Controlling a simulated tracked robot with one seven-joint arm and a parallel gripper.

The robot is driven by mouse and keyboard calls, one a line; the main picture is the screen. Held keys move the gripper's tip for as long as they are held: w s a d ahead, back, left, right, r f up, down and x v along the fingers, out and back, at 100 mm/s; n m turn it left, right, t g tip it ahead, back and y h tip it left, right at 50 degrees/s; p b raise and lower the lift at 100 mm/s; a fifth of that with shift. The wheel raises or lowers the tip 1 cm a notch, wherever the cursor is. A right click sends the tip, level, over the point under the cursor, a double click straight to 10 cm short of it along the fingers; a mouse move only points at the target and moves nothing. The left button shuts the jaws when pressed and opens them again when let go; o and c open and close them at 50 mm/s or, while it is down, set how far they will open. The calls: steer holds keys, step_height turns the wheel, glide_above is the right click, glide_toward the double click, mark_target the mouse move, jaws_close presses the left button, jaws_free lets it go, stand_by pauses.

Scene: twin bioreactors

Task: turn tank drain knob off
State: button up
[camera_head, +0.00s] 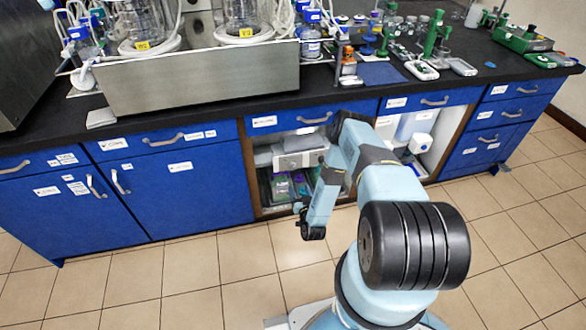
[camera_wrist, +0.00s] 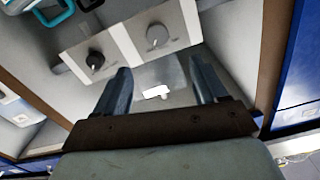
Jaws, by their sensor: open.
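In the wrist view, my gripper (camera_wrist: 160,82) is open, with a dark finger on each side and nothing between them. Beyond the fingertips is a pale panel with two knobs: a black knob (camera_wrist: 95,60) at the left and a light grey knob (camera_wrist: 157,36) at the upper middle. My gripper is apart from both knobs. No readable marking tells which is the tank drain knob, and I cannot tell their settings. In the head view, a pale grey unit (camera_head: 300,158) sits in the open cabinet bay, partly behind my arm. My fingers are not clear there.
The black countertop (camera_head: 215,112) overhangs the bay, and blue cabinet doors (camera_head: 195,185) stand to its left. Bottles and boxes (camera_head: 283,187) lie low in the bay. In the wrist view, a brown cabinet edge (camera_wrist: 30,92) is at the left. The tiled floor (camera_head: 205,270) in front is clear.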

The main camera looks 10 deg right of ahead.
mark_target(293, 167)
steer(key=w, duration=1.3)
steer(key=shift+w+d, duration=0.2)
steer(key=shift+w, duration=0.05)
steer(key=shift+c, duration=0.2)
steer(key=c, duration=0.9)
steer(key=shift+d, duration=0.1)
steer(key=shift+c, duration=0.6)
